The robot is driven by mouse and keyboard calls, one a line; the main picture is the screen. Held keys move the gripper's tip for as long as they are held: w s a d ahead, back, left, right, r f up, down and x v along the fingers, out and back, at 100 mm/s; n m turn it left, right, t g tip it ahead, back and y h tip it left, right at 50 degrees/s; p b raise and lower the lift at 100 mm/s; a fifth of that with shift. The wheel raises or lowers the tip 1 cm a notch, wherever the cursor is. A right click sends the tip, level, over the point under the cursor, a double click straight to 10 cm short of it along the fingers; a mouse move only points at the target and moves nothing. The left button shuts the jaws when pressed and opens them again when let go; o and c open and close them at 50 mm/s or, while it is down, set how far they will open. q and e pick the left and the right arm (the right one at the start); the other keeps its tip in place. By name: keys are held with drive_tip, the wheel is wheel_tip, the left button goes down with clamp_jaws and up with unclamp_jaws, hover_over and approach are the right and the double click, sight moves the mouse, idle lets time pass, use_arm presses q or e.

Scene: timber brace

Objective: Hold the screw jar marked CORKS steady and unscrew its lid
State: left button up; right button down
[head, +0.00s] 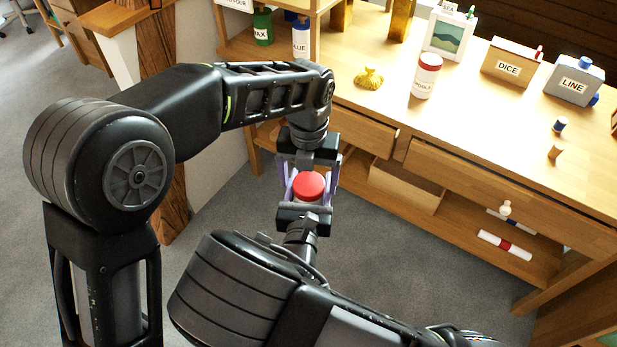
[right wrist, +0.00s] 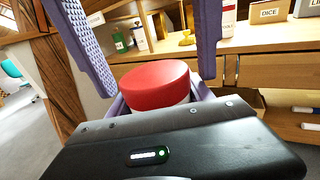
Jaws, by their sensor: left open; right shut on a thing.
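A jar with a round red lid (head: 309,186) is held in the air in front of the desk. The lid also shows large in the right wrist view (right wrist: 155,82), with a little of the pale jar body under it. My right gripper (head: 306,204) is shut on the jar body below the lid. My left gripper (head: 310,178) is open, with its purple fingers on either side of the lid; in the right wrist view they stand apart from it. The jar's label is hidden, so I cannot read CORKS on it.
The wooden desk (head: 475,105) holds another red-lidded white jar (head: 427,77), a yellow ornament (head: 369,79), a DICE box (head: 511,65) and a LINE container (head: 574,80). Shelves with bottles stand at the back left. Open floor lies below the grippers.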

use_arm(q)
drive_tip(key=shift+r, duration=2.25)
drive_tip(key=shift+c, duration=0.4)
drive_tip(key=shift+r, duration=1.75)
drive_tip(key=shift+f, duration=4.05)
drive_tip(key=shift+c, duration=0.4)
